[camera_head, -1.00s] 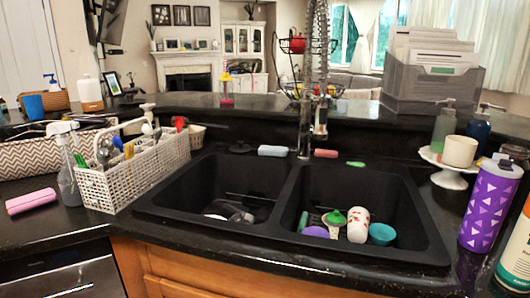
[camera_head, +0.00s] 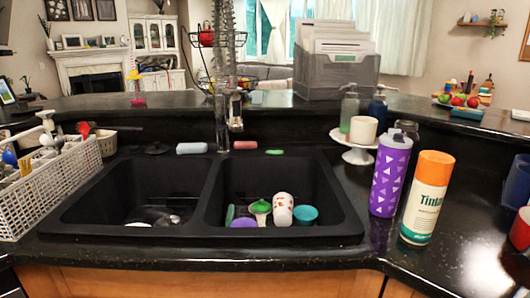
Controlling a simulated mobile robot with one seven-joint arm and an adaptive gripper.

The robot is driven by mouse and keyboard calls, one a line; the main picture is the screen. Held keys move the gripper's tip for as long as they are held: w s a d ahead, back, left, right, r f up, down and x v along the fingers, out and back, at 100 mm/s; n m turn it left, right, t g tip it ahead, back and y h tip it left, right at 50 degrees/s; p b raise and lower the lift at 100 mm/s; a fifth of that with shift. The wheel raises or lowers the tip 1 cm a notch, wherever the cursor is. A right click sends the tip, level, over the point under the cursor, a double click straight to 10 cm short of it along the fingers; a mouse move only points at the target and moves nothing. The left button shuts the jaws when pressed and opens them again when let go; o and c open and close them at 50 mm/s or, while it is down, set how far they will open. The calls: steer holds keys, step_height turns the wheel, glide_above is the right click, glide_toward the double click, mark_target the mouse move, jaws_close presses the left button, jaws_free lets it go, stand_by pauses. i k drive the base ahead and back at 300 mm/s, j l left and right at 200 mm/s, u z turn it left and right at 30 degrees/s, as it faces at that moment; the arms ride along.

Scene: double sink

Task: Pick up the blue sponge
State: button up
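A pale blue sponge (camera_head: 191,148) lies flat on the black ledge behind the left basin, to the left of the faucet. A pink sponge (camera_head: 245,145) and a small flat green item (camera_head: 274,152) lie on the same ledge to the right of the faucet (camera_head: 221,120). My gripper is not in view.
The double sink (camera_head: 198,232) holds cups and utensils in its right basin and dark items in its left. A white basket (camera_head: 45,192) stands at left. A purple tumbler (camera_head: 389,175), an orange-topped can (camera_head: 428,198) and a cake stand (camera_head: 357,155) stand at right.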

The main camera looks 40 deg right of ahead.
mark_target(200, 147)
steer(key=z, duration=0.4)
steer(key=j+z, duration=0.4)
steer(key=k+j+z, duration=0.1)
steer(key=z, duration=0.25)
steer(key=k+j+z, duration=0.1)
steer(key=j+z, duration=0.3)
steer(key=k+j+z, duration=0.2)
steer(key=j, duration=0.25)
steer(key=k+j+z, duration=0.2)
steer(key=k+j, duration=0.3)
steer(key=j, duration=0.2)
steer(key=k+j, duration=0.15)
steer(key=j, duration=0.15)
steer(key=i+j, duration=0.35)
steer(key=i, duration=0.2)
steer(key=i+j, duration=0.35)
steer(key=i, duration=0.2)
steer(key=i+j, duration=0.35)
steer(key=i, duration=0.2)
